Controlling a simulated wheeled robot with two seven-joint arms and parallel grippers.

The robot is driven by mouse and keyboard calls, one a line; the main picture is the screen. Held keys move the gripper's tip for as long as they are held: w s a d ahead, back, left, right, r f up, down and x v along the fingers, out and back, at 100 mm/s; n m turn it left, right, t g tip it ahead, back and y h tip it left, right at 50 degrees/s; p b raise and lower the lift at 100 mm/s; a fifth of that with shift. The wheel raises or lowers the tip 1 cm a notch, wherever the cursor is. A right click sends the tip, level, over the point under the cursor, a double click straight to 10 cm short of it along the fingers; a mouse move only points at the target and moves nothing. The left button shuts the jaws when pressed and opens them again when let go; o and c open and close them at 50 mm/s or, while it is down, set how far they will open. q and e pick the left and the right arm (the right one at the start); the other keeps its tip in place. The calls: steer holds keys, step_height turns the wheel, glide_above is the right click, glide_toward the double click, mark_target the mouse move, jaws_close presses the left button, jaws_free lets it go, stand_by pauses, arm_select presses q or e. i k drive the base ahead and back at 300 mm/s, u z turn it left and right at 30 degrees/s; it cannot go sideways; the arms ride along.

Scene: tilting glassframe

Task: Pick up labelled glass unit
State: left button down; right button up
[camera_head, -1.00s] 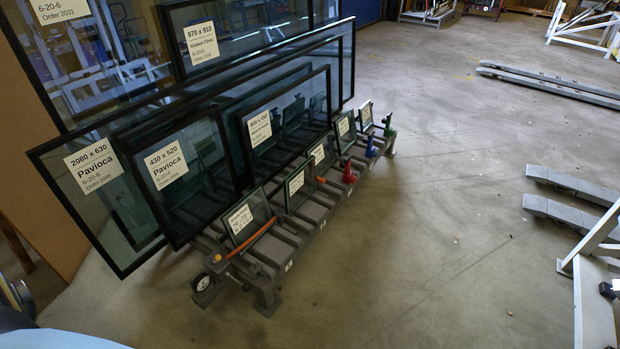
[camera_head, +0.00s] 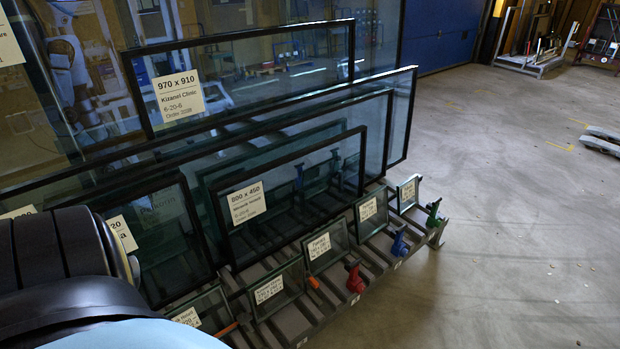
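Several black-edged glass units with white paper labels lean in a rack. A large unit at the back carries the label "970 x 910 Kizanel Clinic" (camera_head: 179,97). In front of it stands a unit labelled "880 x 450" or similar (camera_head: 300,185). Further left a unit (camera_head: 160,240) has a label partly hidden by my arm. Small labelled panes stand along the rack's front, among them one pane (camera_head: 275,289) and another near the far end (camera_head: 407,194).
The grey rack (camera_head: 367,262) has red, blue and green clamps (camera_head: 355,278) along its front edge, plus an orange one. Open concrete floor (camera_head: 500,230) lies to the right. Metal floor rails (camera_head: 604,140) are at the right edge, and a cart (camera_head: 535,62) stands at the back.

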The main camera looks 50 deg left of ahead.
mark_target(273, 292)
steer(key=i, duration=0.85)
steer(key=u, duration=2.35)
